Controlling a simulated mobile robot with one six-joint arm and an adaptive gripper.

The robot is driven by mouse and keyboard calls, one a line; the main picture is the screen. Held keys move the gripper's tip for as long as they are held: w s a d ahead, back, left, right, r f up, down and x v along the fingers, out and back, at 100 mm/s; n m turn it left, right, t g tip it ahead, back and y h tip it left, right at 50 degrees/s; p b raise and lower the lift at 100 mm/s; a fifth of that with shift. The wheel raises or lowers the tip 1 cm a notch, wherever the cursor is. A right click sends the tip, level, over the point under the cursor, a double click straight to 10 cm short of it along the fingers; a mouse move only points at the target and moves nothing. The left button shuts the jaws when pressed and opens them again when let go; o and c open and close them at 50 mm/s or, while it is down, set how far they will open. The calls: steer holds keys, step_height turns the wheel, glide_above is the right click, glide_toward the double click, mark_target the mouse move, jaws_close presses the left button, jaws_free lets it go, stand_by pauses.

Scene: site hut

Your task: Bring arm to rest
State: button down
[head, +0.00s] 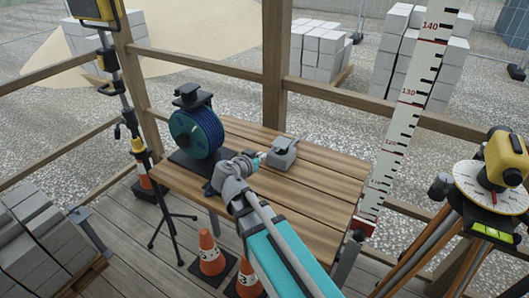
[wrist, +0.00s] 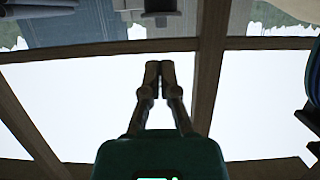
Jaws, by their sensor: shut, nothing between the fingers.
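My gripper (wrist: 159,70) shows in the wrist view with its two fingers together at the tips and nothing between them. In the head view my arm reaches from the bottom up over the wooden table (head: 310,193), with the wrist bent near the table's middle. The fingers are too small there to make out clearly. A grey box-like item (head: 283,152) stands on the table just right of the wrist. A blue hose or cable reel (head: 197,132) stands on the table to the left of the wrist.
Orange-and-white cones (head: 211,254) stand on the floor before the table. A tripod with a yellow instrument (head: 506,155) is at right, beside a tall measuring staff (head: 409,95). A lamp stand (head: 133,120) and stacked grey blocks (head: 40,235) are at left. Wooden rails run behind the table.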

steer(key=shift+s+a, duration=0.1)
stand_by(0.5)
steer(key=s+d+f+n+g+y+p, duration=0.1)
steer(key=s+d+f+g+p, duration=0.15)
steer(key=d, duration=0.25)
steer(key=s+d+f+n+g+p, duration=0.1)
steer(key=s+d+g+p, duration=0.15)
steer(key=d+g, duration=0.2)
steer(key=s+d+n+g+y+p, duration=0.4)
steer(key=s+y, duration=0.3)
steer(key=s, duration=0.2)
steer(key=shift+s+d+r+n+g+p, duration=0.15)
steer(key=shift+s+d+n+g+p, duration=0.15)
steer(key=shift+n+g, duration=0.15)
